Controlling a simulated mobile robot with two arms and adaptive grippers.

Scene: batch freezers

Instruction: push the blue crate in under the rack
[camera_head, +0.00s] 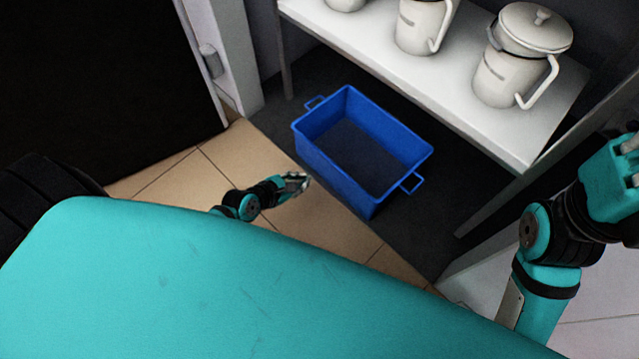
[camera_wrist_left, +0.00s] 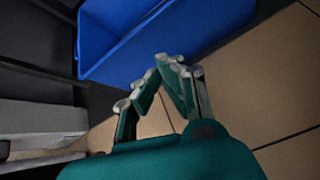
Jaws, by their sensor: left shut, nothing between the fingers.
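The blue crate (camera_head: 331,169) is an open, empty box with a handle at each end. It stands on the dark floor in front of the rack (camera_head: 430,82), its far part close to or under the white shelf's front edge. My left gripper (camera_head: 303,182) is shut and empty, low beside the crate's near side. In the left wrist view the shut fingers (camera_wrist_left: 172,64) point at the blue crate (camera_wrist_left: 150,40); whether they touch it I cannot tell. My right arm is at the right edge in the head view, with its gripper (camera_head: 632,160) partly cut off.
Several white lidded jugs (camera_head: 510,70) stand on the rack's shelf. A rack leg (camera_head: 490,205) stands right of the crate, another at the left. A white frame (camera_head: 222,55) stands at the left. Tan tiles (camera_head: 325,225) lie free in front of the crate.

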